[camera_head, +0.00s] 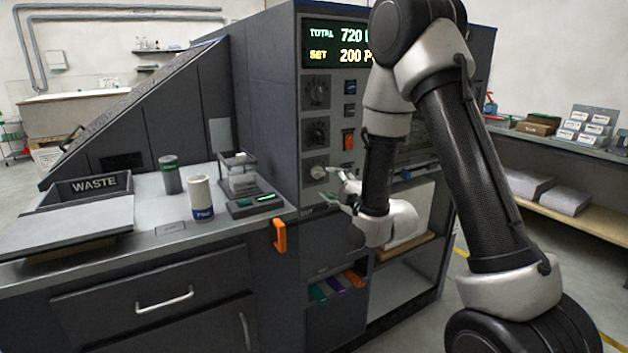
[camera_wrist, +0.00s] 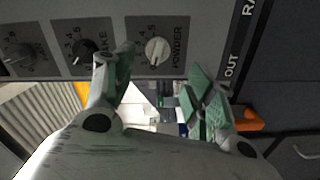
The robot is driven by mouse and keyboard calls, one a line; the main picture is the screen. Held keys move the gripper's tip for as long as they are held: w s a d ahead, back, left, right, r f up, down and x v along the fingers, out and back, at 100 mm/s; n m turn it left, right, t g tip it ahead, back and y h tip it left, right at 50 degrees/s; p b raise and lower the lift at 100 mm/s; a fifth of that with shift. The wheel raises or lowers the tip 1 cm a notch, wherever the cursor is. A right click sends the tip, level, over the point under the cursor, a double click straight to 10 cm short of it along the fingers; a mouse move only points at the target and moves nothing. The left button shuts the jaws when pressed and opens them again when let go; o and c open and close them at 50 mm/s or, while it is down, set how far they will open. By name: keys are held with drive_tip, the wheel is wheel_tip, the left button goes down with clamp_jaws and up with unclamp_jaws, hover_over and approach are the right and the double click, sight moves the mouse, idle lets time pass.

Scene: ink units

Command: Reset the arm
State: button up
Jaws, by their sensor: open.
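My arm reaches in from the right of the head view and bends down in front of the dark machine (camera_head: 270,90). My gripper (camera_head: 333,185) is open and empty, close to the lowest, pale knob (camera_head: 317,171) on the machine's panel. In the wrist view my gripper (camera_wrist: 163,72) has its green-padded fingers spread apart. The pale knob, labelled POWDER, shows in the wrist view (camera_wrist: 157,50) just beyond the space between the fingertips. I cannot tell whether a finger touches it.
The display (camera_head: 337,45) reads TOTAL 720 and SET 200, its right end hidden by my arm. An orange handle (camera_head: 280,235) sticks out from the front below the counter. A white-and-blue cup (camera_head: 201,198), a grey canister (camera_head: 170,175) and a scale (camera_head: 252,203) stand on the counter.

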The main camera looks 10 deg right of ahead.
drive_tip(key=s+d+f+m+g+h, duration=0.1)
drive_tip(key=s+f+m+g, duration=0.15)
drive_tip(key=f, duration=0.35)
drive_tip(key=s+d+f+m+g+h, duration=0.1)
drive_tip(key=f+m+g+h, duration=0.1)
drive_tip(key=f+g, duration=0.35)
drive_tip(key=s+d+f+m+g+h, duration=0.1)
drive_tip(key=s+f+m, duration=0.1)
drive_tip(key=s, duration=0.1)
drive_tip(key=s+d+f+m+g, duration=0.1)
drive_tip(key=s+d+m, duration=0.1)
drive_tip(key=s, duration=0.1)
drive_tip(key=s+d+r+m+g, duration=0.1)
drive_tip(key=s+d+r+m, duration=0.1)
drive_tip(key=s+r, duration=0.6)
drive_tip(key=s+d+r+m+h, duration=0.1)
drive_tip(key=s+d+r+m, duration=0.2)
drive_tip(key=s+r, duration=0.5)
drive_tip(key=s+d+r+m+g, duration=0.1)
drive_tip(key=s+d+r+m, duration=0.2)
drive_tip(key=s+r, duration=0.5)
drive_tip(key=s+m, duration=0.1)
drive_tip(key=s, duration=0.2)
drive_tip(key=shift+r+m+g+h, duration=0.3)
drive_tip(key=shift+r+m, duration=0.05)
drive_tip(key=shift+r, duration=0.05)
